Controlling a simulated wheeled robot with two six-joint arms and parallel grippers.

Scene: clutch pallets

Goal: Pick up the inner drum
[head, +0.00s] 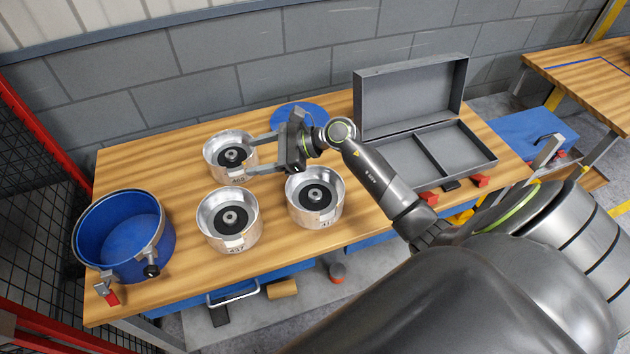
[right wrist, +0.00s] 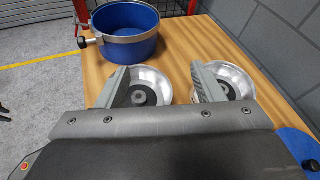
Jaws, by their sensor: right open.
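Three silver drums with black hubs stand upright on the wooden table: a far one (head: 209,142), a near left one (head: 205,222) and a near right one (head: 299,216). The frames do not show which is called the inner drum. My right gripper (head: 243,155) is open, its fingers pointing left, partly across the far drum in the head view. In the right wrist view its fingers (right wrist: 164,75) are spread and empty. They overlap two silver drums (right wrist: 159,78), (right wrist: 240,72) there and hide parts of them. My left gripper is not in view.
A blue drum (head: 120,247) with a clamp band stands at the table's left end. A blue disc (head: 285,117) lies behind my right gripper. An open grey case (head: 420,170) with two compartments sits on the right.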

